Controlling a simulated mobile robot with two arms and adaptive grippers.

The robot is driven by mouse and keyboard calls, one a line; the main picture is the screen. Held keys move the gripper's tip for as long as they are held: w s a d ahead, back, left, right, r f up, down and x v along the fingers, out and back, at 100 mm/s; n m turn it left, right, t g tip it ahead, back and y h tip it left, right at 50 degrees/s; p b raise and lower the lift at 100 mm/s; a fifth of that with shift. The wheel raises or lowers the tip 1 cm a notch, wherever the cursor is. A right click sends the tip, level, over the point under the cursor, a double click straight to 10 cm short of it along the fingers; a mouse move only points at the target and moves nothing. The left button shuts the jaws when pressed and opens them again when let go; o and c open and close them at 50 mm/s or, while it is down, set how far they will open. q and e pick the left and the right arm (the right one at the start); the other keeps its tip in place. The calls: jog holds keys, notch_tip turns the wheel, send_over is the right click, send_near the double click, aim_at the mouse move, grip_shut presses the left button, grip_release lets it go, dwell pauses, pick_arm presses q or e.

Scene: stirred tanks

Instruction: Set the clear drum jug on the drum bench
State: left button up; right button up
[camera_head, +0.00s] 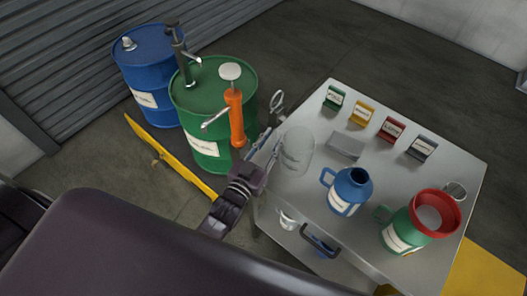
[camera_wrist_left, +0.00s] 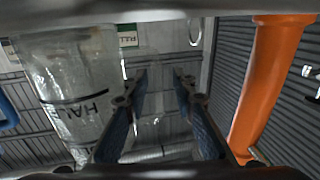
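The clear drum jug (camera_head: 297,150) is see-through and stands at the left edge of the drum bench (camera_head: 385,160), a grey-topped table. In the left wrist view the jug (camera_wrist_left: 75,90) shows large on the left, with a dark line and part of the word "HALF". My left gripper (camera_head: 270,143) is just left of the jug at the bench edge. In the wrist view its two blue-padded fingers (camera_wrist_left: 162,80) are spread apart, and the jug body is outside them. I cannot tell if a thin clear handle lies between them. My right gripper is not in view.
Left of the gripper stand a green drum (camera_head: 215,75) with an orange hand pump (camera_head: 237,118) and a blue drum (camera_head: 148,60). The bench also holds a blue jug (camera_head: 347,190), a green jug with a red funnel (camera_head: 405,232), a grey block (camera_head: 345,145) and several small signs.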

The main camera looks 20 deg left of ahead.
pick_arm(q)
jog(key=s+a+b, duration=0.1)
jog(key=s, duration=1)
jog(key=shift+s+a, duration=0.25)
jog(key=shift+a, duration=0.1)
